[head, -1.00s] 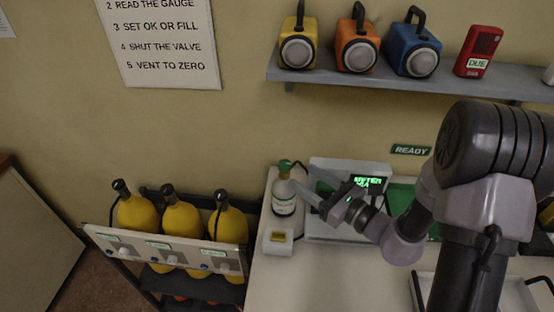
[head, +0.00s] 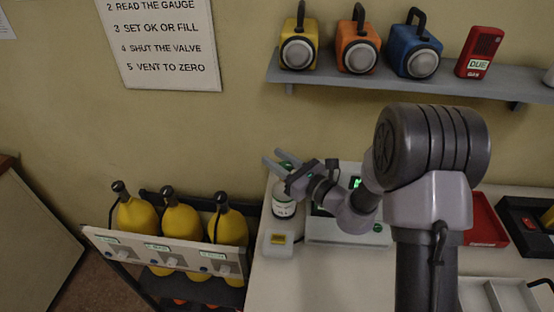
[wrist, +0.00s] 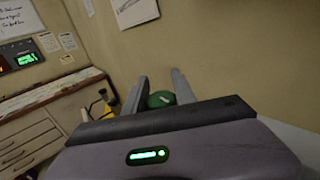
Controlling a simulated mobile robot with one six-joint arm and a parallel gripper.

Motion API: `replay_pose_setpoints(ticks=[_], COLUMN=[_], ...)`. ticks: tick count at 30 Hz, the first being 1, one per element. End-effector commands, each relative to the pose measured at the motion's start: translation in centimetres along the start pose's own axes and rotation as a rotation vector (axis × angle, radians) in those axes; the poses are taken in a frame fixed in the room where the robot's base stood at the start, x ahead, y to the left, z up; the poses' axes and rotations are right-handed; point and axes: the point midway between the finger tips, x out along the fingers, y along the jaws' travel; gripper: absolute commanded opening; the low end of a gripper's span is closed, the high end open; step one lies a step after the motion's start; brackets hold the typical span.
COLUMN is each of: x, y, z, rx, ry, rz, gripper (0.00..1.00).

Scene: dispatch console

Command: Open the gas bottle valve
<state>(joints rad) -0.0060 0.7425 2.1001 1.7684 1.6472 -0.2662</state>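A small white gas bottle (head: 284,208) with a label stands upright at the left end of the worktop in the head view. Its green valve knob (wrist: 160,98) shows between my gripper's fingers in the wrist view, and a bit of green shows there in the head view. My gripper (head: 273,157) is open, its two fingers reaching over the bottle top. In the wrist view my gripper (wrist: 157,76) has one finger on each side of the knob. I cannot tell whether either finger touches it. My gripper partly hides the bottle's top in the head view.
A rack (head: 165,252) of yellow cylinders is at left. A shelf (head: 400,88) with lamps hangs above.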

Motion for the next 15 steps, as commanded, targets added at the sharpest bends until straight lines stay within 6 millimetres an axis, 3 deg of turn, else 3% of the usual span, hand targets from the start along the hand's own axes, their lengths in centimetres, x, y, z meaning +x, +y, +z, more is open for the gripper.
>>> replay_pose_setpoints(ticks=[1, 3, 8, 15], x=[-0.01, -0.01, 0.03, -0.06], y=[0.00, 0.00, 0.00, 0.63], z=[0.00, -0.01, -0.04, -0.10], rx=[0.000, 0.000, -0.001, -0.001], ry=[0.000, 0.000, -0.003, -0.003], rz=[0.000, 0.000, 0.038, 0.251], gripper=[0.13, 0.00, 0.00, 0.00])
